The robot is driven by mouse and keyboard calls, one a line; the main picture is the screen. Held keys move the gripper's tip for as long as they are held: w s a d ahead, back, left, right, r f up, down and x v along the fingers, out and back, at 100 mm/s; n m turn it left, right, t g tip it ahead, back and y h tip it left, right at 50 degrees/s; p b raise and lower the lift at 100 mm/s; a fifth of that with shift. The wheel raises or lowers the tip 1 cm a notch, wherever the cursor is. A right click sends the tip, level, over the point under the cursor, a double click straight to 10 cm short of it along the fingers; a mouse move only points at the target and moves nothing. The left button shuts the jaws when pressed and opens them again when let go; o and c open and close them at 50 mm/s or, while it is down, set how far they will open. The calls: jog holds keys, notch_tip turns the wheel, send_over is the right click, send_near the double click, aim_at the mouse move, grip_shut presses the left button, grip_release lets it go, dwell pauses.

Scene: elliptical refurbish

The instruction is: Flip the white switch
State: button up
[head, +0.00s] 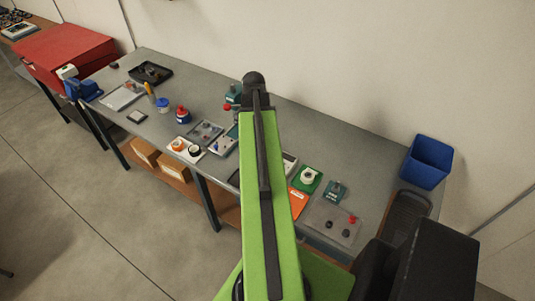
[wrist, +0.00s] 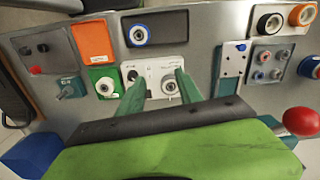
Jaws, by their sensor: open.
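A white panel (wrist: 152,70) lies on the grey table in the wrist view. The white switch itself is too small to tell for certain. My gripper (wrist: 160,74) is open, its two green fingers reaching over the panel, with the round part by the right finger. Nothing is held. I cannot tell whether a finger touches the panel. In the head view my green arm hides the gripper and most of the panel, whose edge (head: 289,160) shows.
Beside the panel are a green board (wrist: 103,80), an orange board (wrist: 92,41) and a blue-white ring part (wrist: 139,35). A grey panel with knobs (wrist: 268,62) and a blue-and-white board (wrist: 232,60) lie right. A red ball (wrist: 300,121) is near. A blue bin (head: 427,160) stands at the table's right end.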

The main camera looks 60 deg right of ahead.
jog(key=s+d+r+m, duration=0.1)
jog(key=s+d+m, duration=0.1)
jog(key=s+d, duration=0.15)
jog(key=f+b, duration=1.7)
jog(key=shift+a+f, duration=0.25)
jog(key=shift+a, duration=0.05)
jog(key=shift+r, duration=0.1)
jog(key=shift+c, duration=0.3)
grip_shut()
